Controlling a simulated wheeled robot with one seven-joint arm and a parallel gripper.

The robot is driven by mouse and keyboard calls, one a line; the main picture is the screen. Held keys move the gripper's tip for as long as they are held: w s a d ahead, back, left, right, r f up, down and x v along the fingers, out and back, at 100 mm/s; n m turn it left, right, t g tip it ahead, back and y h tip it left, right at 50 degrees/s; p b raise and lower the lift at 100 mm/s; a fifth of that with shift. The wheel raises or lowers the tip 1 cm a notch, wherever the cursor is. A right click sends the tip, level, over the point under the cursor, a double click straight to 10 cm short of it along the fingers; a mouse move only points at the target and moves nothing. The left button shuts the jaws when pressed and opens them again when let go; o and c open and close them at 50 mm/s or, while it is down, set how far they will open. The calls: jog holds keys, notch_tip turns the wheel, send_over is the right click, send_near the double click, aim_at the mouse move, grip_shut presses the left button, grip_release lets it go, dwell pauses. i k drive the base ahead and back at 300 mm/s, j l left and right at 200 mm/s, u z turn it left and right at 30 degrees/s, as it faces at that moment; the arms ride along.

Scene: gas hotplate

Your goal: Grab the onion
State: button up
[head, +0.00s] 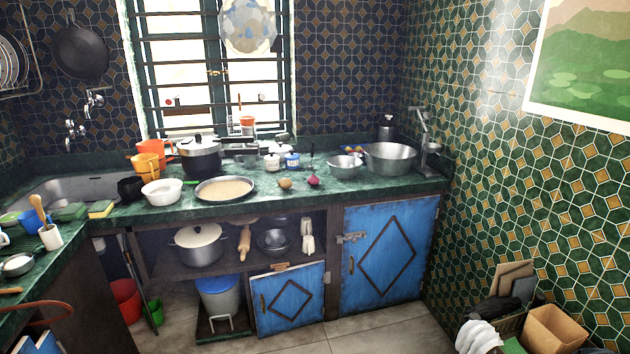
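A small purple-red round thing (313,181), which looks like a red onion, sits on the green countertop (340,195) near its front edge. A brown round thing (285,184) lies just to its left, apart from it; I cannot tell whether it is a potato or another onion. My gripper is not in view.
A wide pan (225,189) is left of the brown thing. A small metal bowl (345,167) and a large metal basin (390,157) stand to the right. Small jars (291,160) are behind. Blue cabinet doors (388,250) are below; the floor (390,333) in front is mostly clear.

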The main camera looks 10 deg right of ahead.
aim_at(312, 180)
jog(key=i+l+u, duration=0.1)
jog(key=i, duration=0.55)
jog(key=i+l+u, duration=0.1)
jog(key=i, duration=0.55)
jog(key=i+l+u, duration=0.1)
jog(key=i+u, duration=0.15)
jog(key=i, duration=0.4)
jog(key=i+j+z, duration=0.15)
jog(key=z, duration=0.25)
jog(key=i+j+z, duration=0.4)
jog(key=j+z, duration=0.6)
jog(key=j, duration=0.15)
jog(key=i, duration=0.45)
